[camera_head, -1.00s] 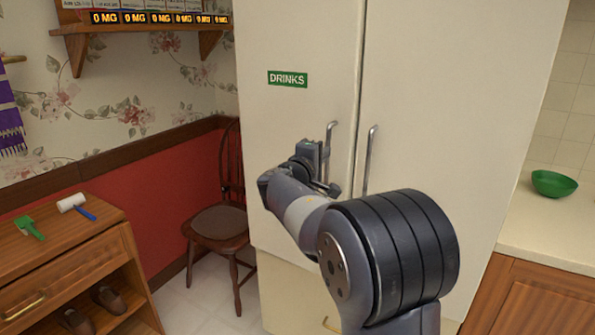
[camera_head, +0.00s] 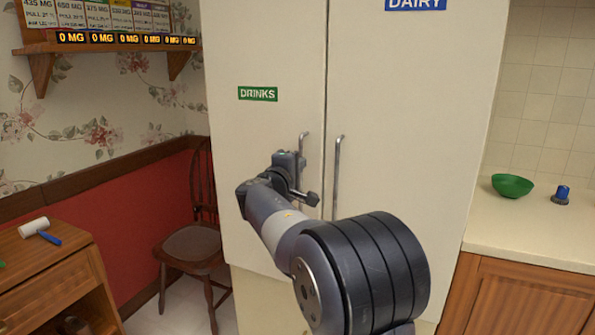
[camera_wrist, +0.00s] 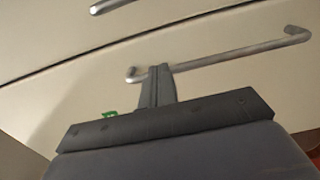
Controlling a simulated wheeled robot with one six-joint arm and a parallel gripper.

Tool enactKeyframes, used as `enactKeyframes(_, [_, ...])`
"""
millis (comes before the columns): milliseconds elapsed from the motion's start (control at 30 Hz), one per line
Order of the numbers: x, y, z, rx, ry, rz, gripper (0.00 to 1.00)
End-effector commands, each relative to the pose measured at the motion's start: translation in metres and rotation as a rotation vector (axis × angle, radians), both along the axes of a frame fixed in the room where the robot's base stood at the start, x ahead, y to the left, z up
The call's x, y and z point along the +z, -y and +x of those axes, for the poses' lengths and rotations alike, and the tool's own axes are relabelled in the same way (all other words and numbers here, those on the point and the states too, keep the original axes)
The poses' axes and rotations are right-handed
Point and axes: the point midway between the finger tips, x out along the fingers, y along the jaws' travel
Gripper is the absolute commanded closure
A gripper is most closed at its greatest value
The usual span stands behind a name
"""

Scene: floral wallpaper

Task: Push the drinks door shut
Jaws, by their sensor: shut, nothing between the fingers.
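The drinks door (camera_head: 262,140) is the left cream door of a tall fridge, marked by a green DRINKS label (camera_head: 257,94). It looks flush or nearly flush with the right door, with a thin dark seam between them; a small gap cannot be ruled out. Its metal handle (camera_head: 304,148) is partly hidden behind my gripper (camera_head: 302,178), which is at the handle's lower part. In the wrist view my gripper's fingers (camera_wrist: 157,84) are shut and empty and overlap one end of a handle (camera_wrist: 235,54). I cannot tell whether they touch it or the door.
The right door (camera_head: 400,130) carries a blue DAIRY label (camera_head: 416,3) and its own handle (camera_head: 337,175). A wooden chair (camera_head: 195,240) stands left of the fridge, near a wooden cabinet (camera_head: 75,255). The right counter (camera_head: 530,235) holds a green bowl (camera_head: 512,185) and a blue object (camera_head: 562,195).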

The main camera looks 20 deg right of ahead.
Motion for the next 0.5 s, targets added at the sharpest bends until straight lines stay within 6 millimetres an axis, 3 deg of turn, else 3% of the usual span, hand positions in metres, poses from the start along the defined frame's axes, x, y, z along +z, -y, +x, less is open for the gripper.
enactKeyframes(500, [-0.004, -0.052, -0.072, 0.011, -0.004, 0.005, 1.00])
